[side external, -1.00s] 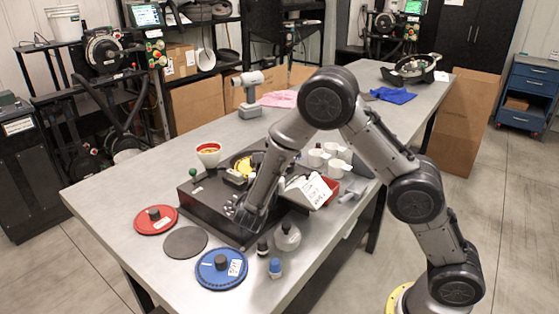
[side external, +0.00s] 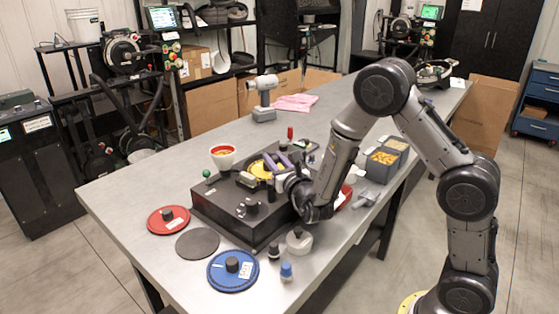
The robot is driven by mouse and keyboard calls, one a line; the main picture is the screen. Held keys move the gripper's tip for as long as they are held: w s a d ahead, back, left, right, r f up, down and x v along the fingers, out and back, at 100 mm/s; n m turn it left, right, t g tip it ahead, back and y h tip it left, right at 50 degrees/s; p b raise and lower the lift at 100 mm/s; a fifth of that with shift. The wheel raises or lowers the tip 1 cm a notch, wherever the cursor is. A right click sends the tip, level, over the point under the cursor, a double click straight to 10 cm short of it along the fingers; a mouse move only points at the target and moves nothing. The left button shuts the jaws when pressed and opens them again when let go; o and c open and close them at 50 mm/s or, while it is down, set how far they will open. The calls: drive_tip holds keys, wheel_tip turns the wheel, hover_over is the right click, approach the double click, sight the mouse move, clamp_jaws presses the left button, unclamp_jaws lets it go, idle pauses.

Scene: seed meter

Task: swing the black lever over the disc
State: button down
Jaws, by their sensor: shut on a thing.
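The dark box-shaped meter (side external: 225,205) sits on the grey table, with a yellow disc (side external: 262,168) on its top. My gripper (side external: 277,162) is at the right side of the disc, reaching in from the right with its fingers low over the meter's top. The fingers are shut on what seems to be the black lever. The lever itself is mostly hidden by the fingers and wrist, so its exact angle cannot be told. A small block-like part (side external: 246,181) stands at the disc's near left edge.
A black knob (side external: 251,206) stands on the meter's near side. Red (side external: 168,220), dark grey (side external: 197,244) and blue (side external: 233,271) round plates lie in front. A bowl (side external: 223,156) stands behind; grey bins (side external: 386,162) stand right.

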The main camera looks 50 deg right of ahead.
drive_tip(key=shift+w+a+n+t+y, duration=0.2)
drive_tip(key=shift+n+t+y, duration=0.15)
drive_tip(key=shift+y, duration=0.25)
drive_tip(key=c, duration=0.7)
unclamp_jaws()
drive_tip(key=shift+o, duration=0.2)
drive_tip(key=v, duration=1.3)
drive_tip(key=shift+s, duration=0.35)
drive_tip(key=shift+a, duration=0.1)
